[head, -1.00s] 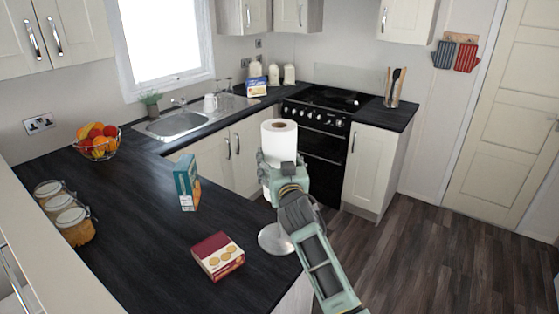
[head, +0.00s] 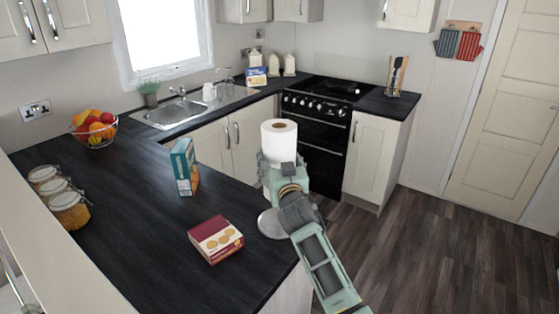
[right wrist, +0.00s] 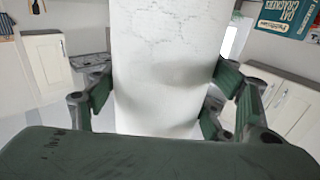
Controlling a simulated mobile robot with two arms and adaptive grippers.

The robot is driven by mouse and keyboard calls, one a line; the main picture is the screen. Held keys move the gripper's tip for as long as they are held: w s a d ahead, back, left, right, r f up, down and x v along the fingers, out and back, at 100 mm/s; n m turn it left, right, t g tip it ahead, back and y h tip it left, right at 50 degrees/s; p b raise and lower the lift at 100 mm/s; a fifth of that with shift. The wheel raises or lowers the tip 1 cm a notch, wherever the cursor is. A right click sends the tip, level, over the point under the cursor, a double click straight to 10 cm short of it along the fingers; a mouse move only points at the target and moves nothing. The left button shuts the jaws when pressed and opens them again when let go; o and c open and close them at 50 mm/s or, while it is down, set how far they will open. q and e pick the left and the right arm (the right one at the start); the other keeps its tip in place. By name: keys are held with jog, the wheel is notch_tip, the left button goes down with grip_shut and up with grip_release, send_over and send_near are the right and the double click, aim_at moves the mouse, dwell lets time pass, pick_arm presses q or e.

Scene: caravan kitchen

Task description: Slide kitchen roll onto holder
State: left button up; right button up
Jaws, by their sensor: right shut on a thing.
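The white kitchen roll (head: 279,136) is upright in my right gripper (head: 281,172), which is shut around it. In the right wrist view the roll (right wrist: 165,75) fills the middle, with green finger pads against both its sides. The holder's round silver base (head: 270,224) stands on the counter near its front edge, below the roll and partly behind my arm. The holder's pole is hidden, so I cannot tell whether the roll is around it. My left gripper is not in view.
On the dark counter (head: 120,215) are a red biscuit box (head: 215,240), a teal cracker box (head: 183,167), glass jars (head: 68,209) and a fruit bowl (head: 94,127). The sink (head: 170,113) and cooker (head: 320,125) are further back. Floor is open at right.

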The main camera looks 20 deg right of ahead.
notch_tip(320, 180, down, 11)
jog(key=b, duration=0.9)
dwell(0.4)
jog(key=shift+r, duration=0.1)
jog(key=o, duration=1.3)
jog(key=shift+o, duration=0.2)
jog(key=shift+s, duration=0.1)
